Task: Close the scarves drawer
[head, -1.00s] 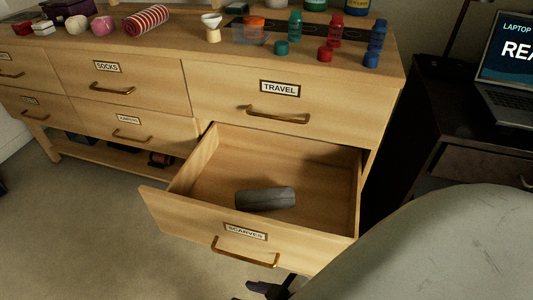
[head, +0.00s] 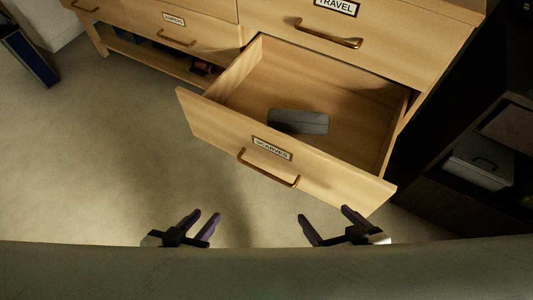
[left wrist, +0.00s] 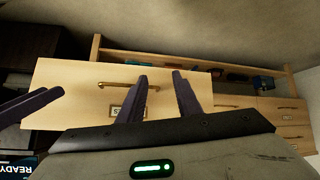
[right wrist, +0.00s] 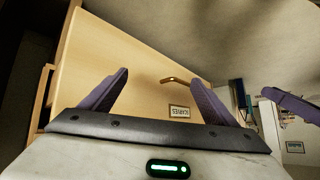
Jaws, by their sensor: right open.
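The scarves drawer (head: 225,126) is pulled out from the lower right of the wooden dresser. Its front carries a SCARVES label and a brass handle (head: 268,170). A dark grey case (head: 298,121) lies inside it. My left gripper (head: 218,228) is open and empty in front of the drawer, over the carpet. My right gripper (head: 322,223) is open and empty, in front of the drawer's right part. Neither touches the drawer front in the head view. In the right wrist view the drawer front (right wrist: 140,85) with its handle lies ahead of the open fingers (right wrist: 165,88).
The TRAVEL drawer (head: 370,50) above is shut. A dark cabinet with a grey box (head: 478,165) on its shelf stands at the right. A dark blue object (head: 30,58) stands on the carpet at the far left. The carpet (head: 110,150) to the left is clear.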

